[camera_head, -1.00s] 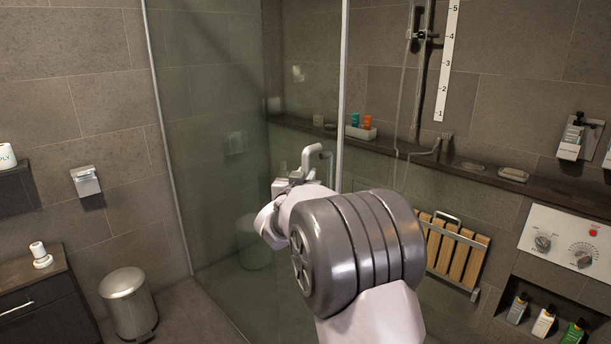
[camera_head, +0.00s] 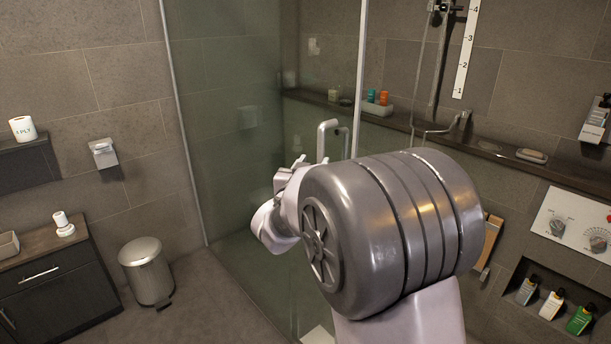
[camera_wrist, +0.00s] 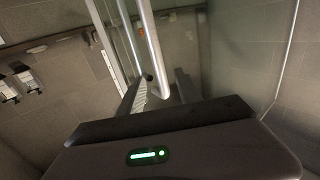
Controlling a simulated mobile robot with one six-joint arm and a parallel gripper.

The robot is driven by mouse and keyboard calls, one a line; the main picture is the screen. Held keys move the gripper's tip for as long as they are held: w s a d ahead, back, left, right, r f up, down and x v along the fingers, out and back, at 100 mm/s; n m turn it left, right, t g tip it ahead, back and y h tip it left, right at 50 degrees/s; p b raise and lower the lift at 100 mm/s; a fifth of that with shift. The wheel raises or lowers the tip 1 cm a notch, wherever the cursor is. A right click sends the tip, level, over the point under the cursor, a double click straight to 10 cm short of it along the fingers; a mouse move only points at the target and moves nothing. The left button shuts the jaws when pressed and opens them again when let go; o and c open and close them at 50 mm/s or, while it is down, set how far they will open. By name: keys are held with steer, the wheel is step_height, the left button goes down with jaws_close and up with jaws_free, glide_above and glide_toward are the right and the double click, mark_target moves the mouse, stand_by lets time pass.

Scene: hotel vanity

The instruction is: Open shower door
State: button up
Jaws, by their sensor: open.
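The shower door is a greenish glass panel (camera_head: 225,110) with a pale vertical edge, and it also shows in the wrist view. Its handle (camera_head: 326,145) is a pale, bent upright bar near that edge. In the wrist view the handle (camera_wrist: 151,45) runs down between my two dark fingers. My gripper (camera_wrist: 161,80) is open, with a finger on either side of the bar's lower end; I cannot tell whether either touches it. In the head view my gripper (camera_head: 297,167) is just left of the handle, partly hidden by my wrist. I cannot tell whether the door is ajar.
A metal bin (camera_head: 147,272) and a dark cabinet (camera_head: 50,285) stand at left. A shelf (camera_head: 480,150) runs along the shower wall. A wooden slatted seat (camera_head: 490,243) is partly hidden behind my arm. Floor (camera_head: 215,290) between bin and glass is clear.

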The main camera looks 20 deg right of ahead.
steer(key=v, duration=0.9)
steer(key=shift+p, duration=0.35)
